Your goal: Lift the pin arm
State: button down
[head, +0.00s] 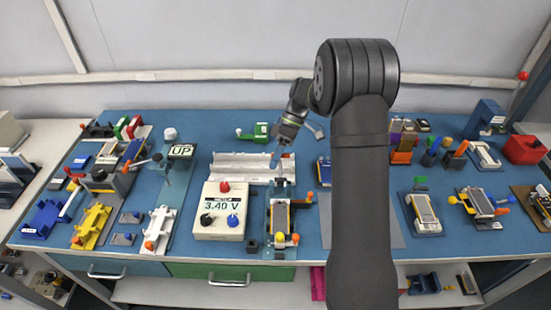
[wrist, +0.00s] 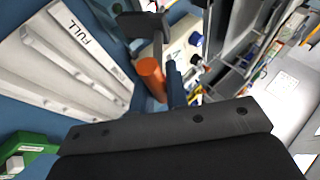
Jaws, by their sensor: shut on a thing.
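My gripper (head: 279,163) is low over the back end of a narrow fixture (head: 270,221) right of the middle of the bench. In the wrist view, its blue fingers (wrist: 156,92) are closed around an orange cylindrical grip (wrist: 151,77), which looks like the handle of the pin arm. A dark bar (wrist: 145,26) shows beyond the grip. In the head view, the pin arm's dark parts (head: 281,185) are small and partly hidden by my gripper. A grey flat cell (head: 281,216) lies in the fixture, with orange and yellow knobs near it.
A white meter box (head: 220,222) reading 3.40 V stands left of the fixture. A pale grooved rack (head: 235,166) lies behind it and shows in the wrist view with a FULL label (wrist: 74,27). My own arm hides bench to the right. A green block (head: 261,129) stands at the back.

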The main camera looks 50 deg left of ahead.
jog(key=shift+r, duration=0.15)
jog(key=c, duration=1.4)
grip_release()
jog(key=v, duration=1.2)
